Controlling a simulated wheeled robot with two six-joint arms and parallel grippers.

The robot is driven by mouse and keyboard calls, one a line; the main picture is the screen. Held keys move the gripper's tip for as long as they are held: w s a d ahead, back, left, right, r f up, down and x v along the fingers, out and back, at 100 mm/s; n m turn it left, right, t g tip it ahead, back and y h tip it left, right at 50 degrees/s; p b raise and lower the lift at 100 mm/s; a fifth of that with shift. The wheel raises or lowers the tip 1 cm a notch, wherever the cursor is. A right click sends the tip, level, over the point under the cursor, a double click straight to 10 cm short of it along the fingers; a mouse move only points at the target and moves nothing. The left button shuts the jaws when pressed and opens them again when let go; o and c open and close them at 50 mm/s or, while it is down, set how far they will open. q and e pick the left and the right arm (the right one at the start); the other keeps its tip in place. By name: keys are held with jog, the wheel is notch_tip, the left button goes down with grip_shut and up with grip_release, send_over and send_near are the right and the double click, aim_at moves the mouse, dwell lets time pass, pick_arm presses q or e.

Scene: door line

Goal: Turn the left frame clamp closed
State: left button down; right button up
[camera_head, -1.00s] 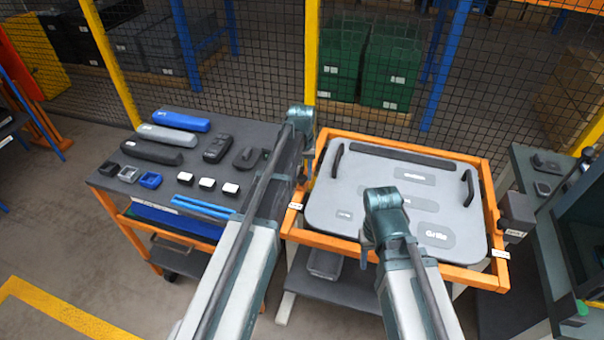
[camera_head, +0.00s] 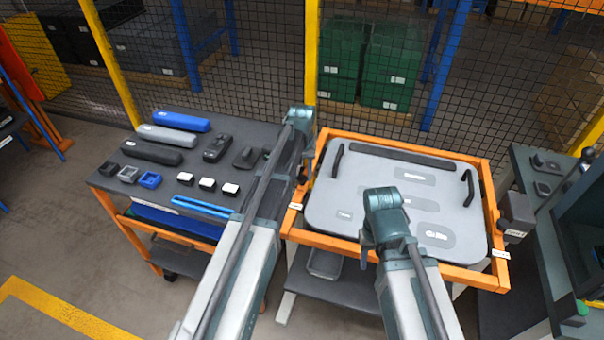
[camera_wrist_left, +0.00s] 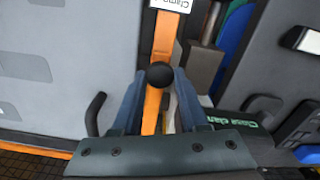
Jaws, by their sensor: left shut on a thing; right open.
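The left frame clamp shows in the left wrist view as a round black knob (camera_wrist_left: 159,75) over the orange frame bar. My left gripper (camera_wrist_left: 160,82) is shut on this knob, one blue-grey finger on each side. In the head view my left gripper (camera_head: 303,172) reaches down at the left side of the orange frame (camera_head: 398,143), and its wrist and forearm largely hide the clamp. The grey door panel (camera_head: 345,195) lies flat in the frame. My right gripper (camera_head: 366,256) is open by the frame's front edge, its fingers partly hidden by its wrist.
A dark cart (camera_head: 110,182) with several small parts stands left of the frame. A black handle (camera_wrist_left: 95,113) on the panel is close to my left fingers. A dark block (camera_head: 516,212) sits at the frame's right side. A mesh fence runs behind.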

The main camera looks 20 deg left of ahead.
pick_arm(q)
jog(key=shift+m, duration=0.3)
jog(key=m, duration=0.3)
jog(key=shift+m, duration=0.4)
jog(key=m, duration=0.4)
jog(key=shift+m, duration=0.3)
jog(key=m, duration=0.4)
jog(key=shift+m, duration=2.4)
jog(key=shift+c, duration=2.2)
grip_release()
